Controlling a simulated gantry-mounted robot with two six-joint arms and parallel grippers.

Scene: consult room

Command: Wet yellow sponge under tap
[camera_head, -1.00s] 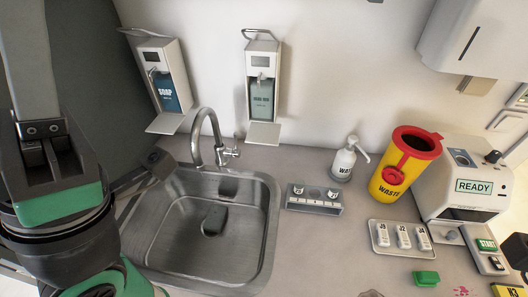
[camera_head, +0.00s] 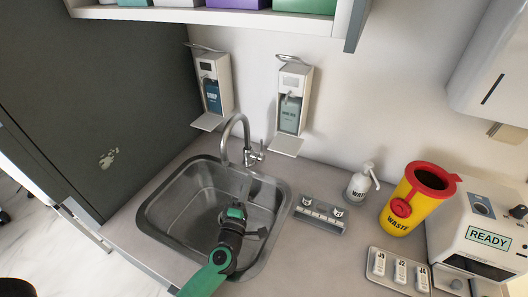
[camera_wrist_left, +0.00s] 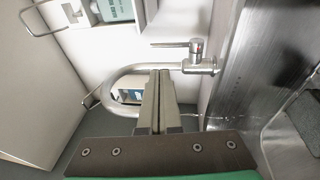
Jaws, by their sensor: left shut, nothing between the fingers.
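No yellow sponge shows in either view now. The steel tap (camera_head: 243,128) arches over the back of the sink (camera_head: 150,217). In the wrist view the tap (camera_wrist_left: 206,65) appears sideways, with its curved spout partly behind my fingers. Thin pale streaks show beyond the fingers; I cannot tell whether they are water. My left gripper (camera_head: 237,206) is over the sink, in front of the tap. In the wrist view my left gripper (camera_wrist_left: 158,75) has its fingers together, with nothing between them. My right gripper is out of view.
Soap (camera_head: 214,92) and green-label (camera_head: 291,100) dispensers hang behind the sink. A small rack (camera_head: 319,218), a pump bottle (camera_head: 360,184), a yellow waste bin (camera_head: 405,203), a tray (camera_head: 383,283) and a READY machine (camera_head: 480,238) stand to the right. A dark panel (camera_head: 85,85) is left.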

